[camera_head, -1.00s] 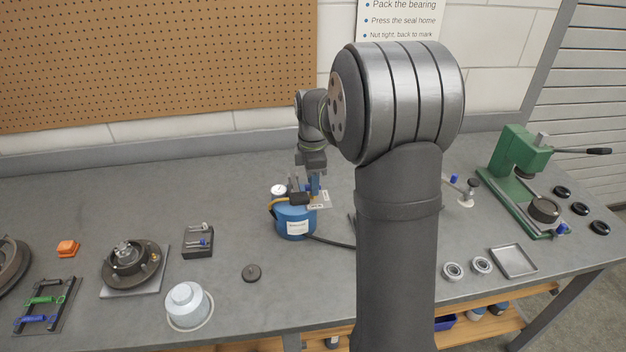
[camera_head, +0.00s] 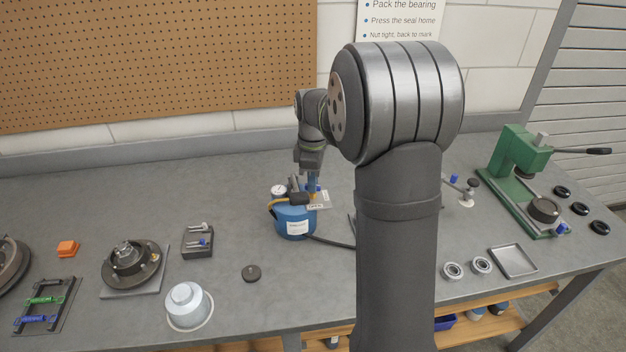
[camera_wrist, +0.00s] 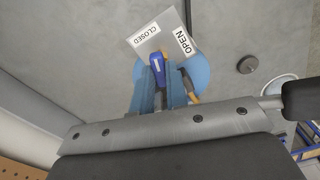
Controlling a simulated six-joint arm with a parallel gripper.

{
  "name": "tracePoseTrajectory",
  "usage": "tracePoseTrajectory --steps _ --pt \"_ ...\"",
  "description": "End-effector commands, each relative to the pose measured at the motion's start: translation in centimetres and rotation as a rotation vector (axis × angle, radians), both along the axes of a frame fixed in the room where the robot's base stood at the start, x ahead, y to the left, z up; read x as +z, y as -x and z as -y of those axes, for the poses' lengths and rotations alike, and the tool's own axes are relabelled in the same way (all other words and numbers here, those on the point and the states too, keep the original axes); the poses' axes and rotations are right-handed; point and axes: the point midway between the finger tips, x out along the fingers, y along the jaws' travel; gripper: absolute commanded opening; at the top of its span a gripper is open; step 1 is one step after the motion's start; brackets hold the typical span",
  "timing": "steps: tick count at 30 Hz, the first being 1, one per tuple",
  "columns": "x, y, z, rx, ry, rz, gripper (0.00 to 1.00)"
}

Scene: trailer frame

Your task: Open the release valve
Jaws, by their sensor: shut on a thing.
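The release valve's blue lever (camera_wrist: 157,66) stands between the finger tips of my gripper (camera_wrist: 160,80) in the wrist view. My gripper is shut on it. The lever's free end points at the pale label plate (camera_wrist: 164,45), nearer the word CLOSED than OPEN. In the head view my gripper (camera_head: 313,184) reaches down to the top of the blue tank (camera_head: 295,222), and the label plate (camera_head: 319,201) sticks out at its right. The lever is mostly hidden there by the fingers.
A gauge (camera_head: 278,191) and an orange hose (camera_head: 271,208) sit on the tank's left, and a black hose (camera_head: 332,242) runs right. A dark knob (camera_head: 251,272) lies in front. A bolt holder (camera_head: 198,242) stands left, and the green press (camera_head: 520,165) far right.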

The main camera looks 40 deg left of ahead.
Motion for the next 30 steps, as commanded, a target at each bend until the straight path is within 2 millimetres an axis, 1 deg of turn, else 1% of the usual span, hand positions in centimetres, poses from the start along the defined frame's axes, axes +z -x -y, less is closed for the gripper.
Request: tracePoseTrajectory --steps 30 --pt "0.03 0.01 -0.09 -0.952 -0.003 0.0 0.0"
